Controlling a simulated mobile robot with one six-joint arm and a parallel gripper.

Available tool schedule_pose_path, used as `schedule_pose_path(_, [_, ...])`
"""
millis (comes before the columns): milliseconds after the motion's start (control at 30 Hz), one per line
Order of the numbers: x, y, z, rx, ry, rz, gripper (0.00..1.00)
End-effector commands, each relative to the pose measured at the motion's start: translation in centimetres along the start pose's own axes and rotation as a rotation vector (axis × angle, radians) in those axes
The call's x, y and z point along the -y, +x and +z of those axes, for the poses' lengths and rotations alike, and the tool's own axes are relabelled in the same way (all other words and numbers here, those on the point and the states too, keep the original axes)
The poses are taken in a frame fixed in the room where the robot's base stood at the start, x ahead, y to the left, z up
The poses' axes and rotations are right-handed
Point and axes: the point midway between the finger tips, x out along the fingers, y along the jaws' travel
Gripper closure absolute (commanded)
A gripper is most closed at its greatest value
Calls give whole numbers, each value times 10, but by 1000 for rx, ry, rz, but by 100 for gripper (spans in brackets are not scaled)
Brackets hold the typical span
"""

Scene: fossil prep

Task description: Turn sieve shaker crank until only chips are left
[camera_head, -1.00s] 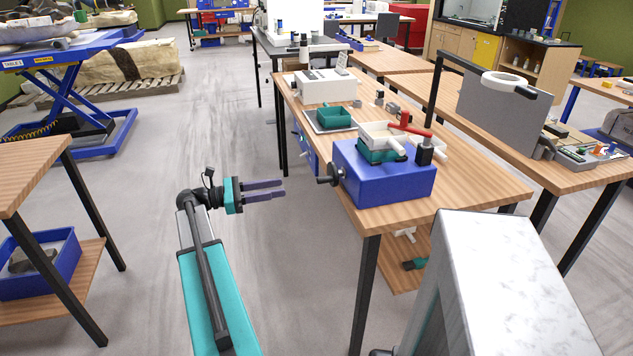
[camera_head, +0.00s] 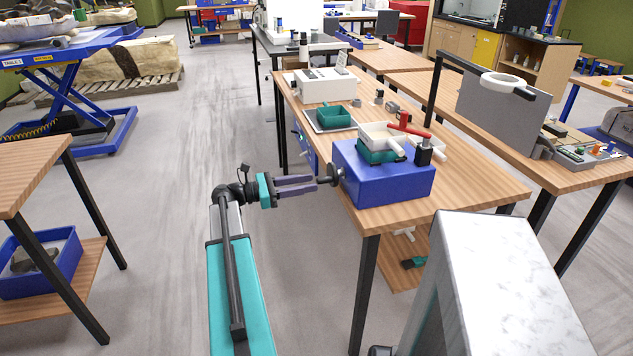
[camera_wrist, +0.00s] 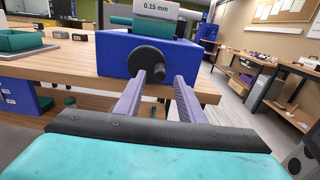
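The sieve shaker is a blue box (camera_head: 392,187) at the table's near left corner. A white tray-like sieve (camera_head: 378,134) and a teal one (camera_head: 374,154) are stacked on it, beside a red lever (camera_head: 409,128). The dark crank (camera_head: 338,172) sticks out of the box's left side; the wrist view shows its round disc and knob (camera_wrist: 157,76) face on. My gripper (camera_head: 316,184) is at the crank, its fingers apart, with the knob between the fingertips in the wrist view. I cannot tell whether they touch it. The sieve contents are hidden.
A teal tray (camera_head: 334,117) and a white device (camera_head: 325,87) stand farther back on the wooden table (camera_head: 470,185). A ring lamp on a black arm (camera_head: 501,80) stands at right. A white sign in the wrist view reads "0.15 mm" (camera_wrist: 157,7).

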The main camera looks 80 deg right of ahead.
Motion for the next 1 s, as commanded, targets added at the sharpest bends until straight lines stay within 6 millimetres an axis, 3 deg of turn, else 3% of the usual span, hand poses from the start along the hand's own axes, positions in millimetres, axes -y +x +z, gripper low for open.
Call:
schedule_pose_path(300, [0, 34, 0, 0, -1, 0, 64])
schedule_pose_path(700, [0, 39, 0, 0, 0, 0, 64])
schedule_pose_path(900, [0, 39, 0, 0, 0, 0, 96])
schedule_pose_path(1000, [7, 37, 0, 0, -1, -1, 100])
